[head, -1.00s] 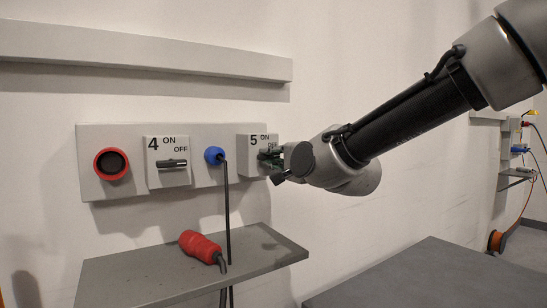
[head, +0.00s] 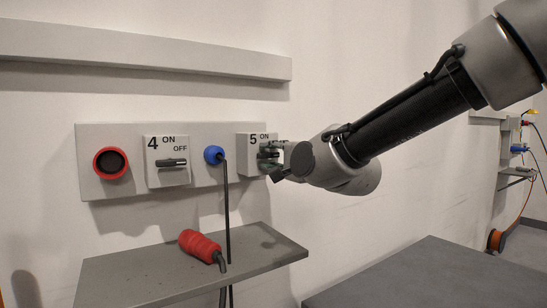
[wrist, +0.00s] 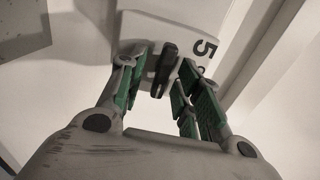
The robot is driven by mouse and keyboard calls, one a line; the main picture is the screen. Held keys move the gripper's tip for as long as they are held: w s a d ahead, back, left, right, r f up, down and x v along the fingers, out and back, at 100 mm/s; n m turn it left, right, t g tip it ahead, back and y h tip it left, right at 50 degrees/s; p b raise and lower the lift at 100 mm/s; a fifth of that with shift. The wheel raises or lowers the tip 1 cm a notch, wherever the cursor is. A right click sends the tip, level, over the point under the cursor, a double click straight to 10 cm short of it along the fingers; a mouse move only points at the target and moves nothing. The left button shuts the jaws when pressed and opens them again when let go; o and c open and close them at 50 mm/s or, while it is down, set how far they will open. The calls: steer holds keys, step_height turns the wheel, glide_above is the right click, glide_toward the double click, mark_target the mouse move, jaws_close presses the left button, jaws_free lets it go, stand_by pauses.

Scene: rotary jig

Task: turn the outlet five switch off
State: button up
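The outlet five switch is a white box (head: 246,141) marked 5 and ON at the right end of the wall panel. Its dark lever (wrist: 166,62) shows in the wrist view, running roughly along the row of lettering, so about level. My gripper (head: 272,159) is at the switch face and hides part of it, including the OFF label. In the wrist view my gripper (wrist: 158,96) is open, with green-padded fingers on both sides of the lever. I see gaps between the pads and the lever, and contact cannot be made out.
Left of it on the panel (head: 103,193) are a blue plug (head: 213,155) with a hanging cable, switch four (head: 166,178) with a level lever, and a red-ringed socket (head: 111,163). Below, a grey shelf (head: 150,275) holds a red connector (head: 200,246). A grey tabletop (head: 430,280) lies lower right.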

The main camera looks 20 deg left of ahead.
steer(key=shift+s+d, duration=0.1)
steer(key=v, duration=1.1)
steer(key=shift+s+d, duration=0.25)
steer(key=shift+d, duration=0.05)
steer(key=s+f+n+g+h, duration=0.2)
steer(key=s+f+n+g, duration=0.2)
steer(key=f+n, duration=0.4)
steer(key=s+d+f+n+g+h, duration=0.2)
steer(key=d+f+n+g+h, duration=0.1)
steer(key=d+f, duration=0.4)
steer(key=s+d+f+m+h, duration=0.1)
steer(key=s+d+h, duration=0.2)
steer(key=d, duration=1)
steer(key=s+d+m+h, duration=0.1)
steer(key=s+d+h, duration=0.2)
steer(key=d, duration=1.1)
steer(key=s+d+f+h, duration=0.1)
steer(key=s+d+h, duration=0.1)
steer(key=d, duration=1.1)
steer(key=shift+s+f+m+h, duration=0.4)
steer(key=shift+s, duration=0.25)
